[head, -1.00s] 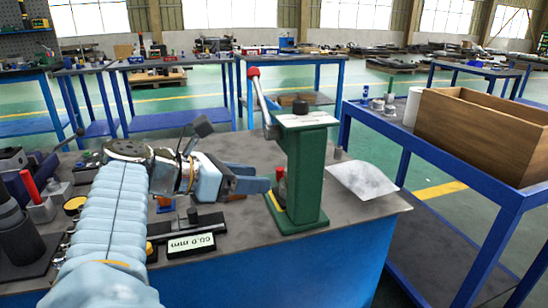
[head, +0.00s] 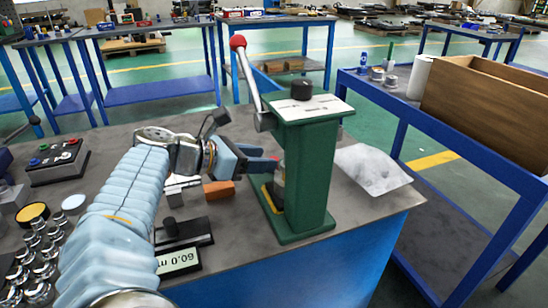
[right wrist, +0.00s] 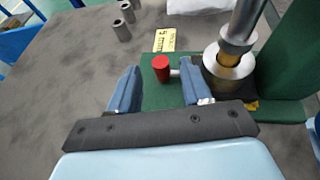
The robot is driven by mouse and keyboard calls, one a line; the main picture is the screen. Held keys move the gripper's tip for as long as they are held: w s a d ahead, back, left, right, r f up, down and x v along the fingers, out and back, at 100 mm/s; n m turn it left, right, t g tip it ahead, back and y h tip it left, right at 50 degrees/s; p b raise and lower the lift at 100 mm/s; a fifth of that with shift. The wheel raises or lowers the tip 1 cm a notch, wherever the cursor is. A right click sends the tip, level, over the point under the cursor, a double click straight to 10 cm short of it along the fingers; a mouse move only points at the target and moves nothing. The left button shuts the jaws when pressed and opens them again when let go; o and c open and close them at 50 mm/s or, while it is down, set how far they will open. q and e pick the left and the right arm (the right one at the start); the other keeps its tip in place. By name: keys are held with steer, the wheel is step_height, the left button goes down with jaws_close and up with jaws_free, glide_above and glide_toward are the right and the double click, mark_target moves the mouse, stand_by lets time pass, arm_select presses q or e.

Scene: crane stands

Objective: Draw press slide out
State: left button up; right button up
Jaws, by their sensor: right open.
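The green press (head: 307,170) stands on the grey bench, its red-knobbed lever (head: 245,75) raised to the upper left. In the right wrist view, a red knob (right wrist: 162,66) on a short metal rod joins a round metal piece (right wrist: 228,68) under the press ram (right wrist: 243,22). This looks like the press slide. My right gripper (head: 266,160) is open at the left side of the press. In the right wrist view its blue fingers (right wrist: 160,88) stand either side of the red knob and rod, with gaps visible. My left gripper is out of view.
A gauge reading 60.0 (head: 179,261) and an orange block (head: 219,190) lie on the bench left of the press. A clear plastic sheet (head: 372,170) lies to its right. A blue-framed table (head: 440,130) with a wooden box (head: 490,105) stands further right.

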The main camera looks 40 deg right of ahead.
steer(key=shift+x, duration=2.25)
steer(key=shift+s, duration=0.1)
jaws_close()
